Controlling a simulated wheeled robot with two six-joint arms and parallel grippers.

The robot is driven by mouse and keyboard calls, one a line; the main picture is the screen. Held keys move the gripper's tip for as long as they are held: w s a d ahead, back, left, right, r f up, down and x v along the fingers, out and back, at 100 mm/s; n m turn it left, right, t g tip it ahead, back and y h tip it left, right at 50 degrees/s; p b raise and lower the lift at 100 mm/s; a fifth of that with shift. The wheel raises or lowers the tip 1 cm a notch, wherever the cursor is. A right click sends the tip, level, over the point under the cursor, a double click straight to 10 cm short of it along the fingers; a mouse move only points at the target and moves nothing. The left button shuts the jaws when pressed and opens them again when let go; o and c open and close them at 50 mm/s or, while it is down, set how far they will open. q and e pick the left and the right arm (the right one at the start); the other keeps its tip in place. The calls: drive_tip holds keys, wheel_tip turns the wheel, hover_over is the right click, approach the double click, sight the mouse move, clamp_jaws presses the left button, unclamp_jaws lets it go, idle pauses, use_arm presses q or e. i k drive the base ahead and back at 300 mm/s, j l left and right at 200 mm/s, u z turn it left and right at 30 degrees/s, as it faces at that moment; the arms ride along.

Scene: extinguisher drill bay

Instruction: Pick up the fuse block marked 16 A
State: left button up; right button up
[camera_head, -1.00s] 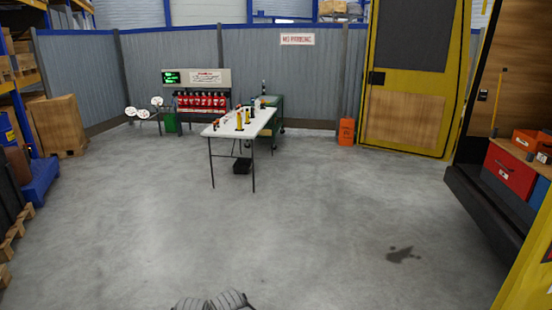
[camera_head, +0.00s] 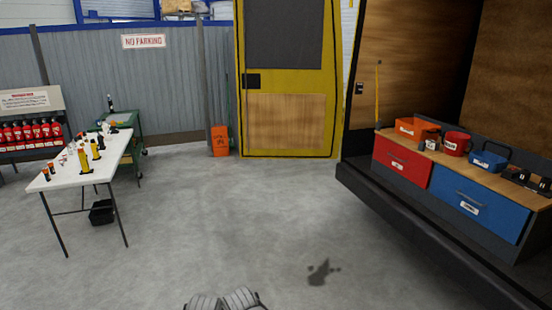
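I cannot make out a fuse block marked 16 A in the head view. Small dark blocks with pale marks (camera_head: 519,176) sit at the right end of the wooden bench top (camera_head: 465,168), partly cut by the picture edge; their marks are too small to read. Several small yellow, orange and dark items, including a yellow upright piece (camera_head: 84,162), stand on the white table (camera_head: 62,180) at left; no label on them is legible. Neither of my grippers shows.
The workbench at right has a red drawer (camera_head: 401,163) and a blue drawer (camera_head: 478,207), with orange, red and blue containers on top. A dark ledge (camera_head: 400,210) runs before it. An orange bin (camera_head: 220,141) stands by the fence.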

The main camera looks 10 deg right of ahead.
sight(432, 145)
drive_tip(key=i+l+z, duration=0.1)
drive_tip(key=i+z, duration=0.55)
drive_tip(key=z, duration=0.15)
drive_tip(key=i+z, duration=0.35)
drive_tip(key=i+l+z, duration=0.1)
drive_tip(key=i+z, duration=0.15)
drive_tip(key=i, duration=0.15)
drive_tip(key=i+z, duration=0.3)
drive_tip(key=i, duration=0.15)
drive_tip(key=i+l+u, duration=0.2)
drive_tip(key=i+l, duration=0.4)
drive_tip(key=i+l+u, duration=0.2)
drive_tip(key=i+l, duration=0.35)
drive_tip(key=l, duration=0.2)
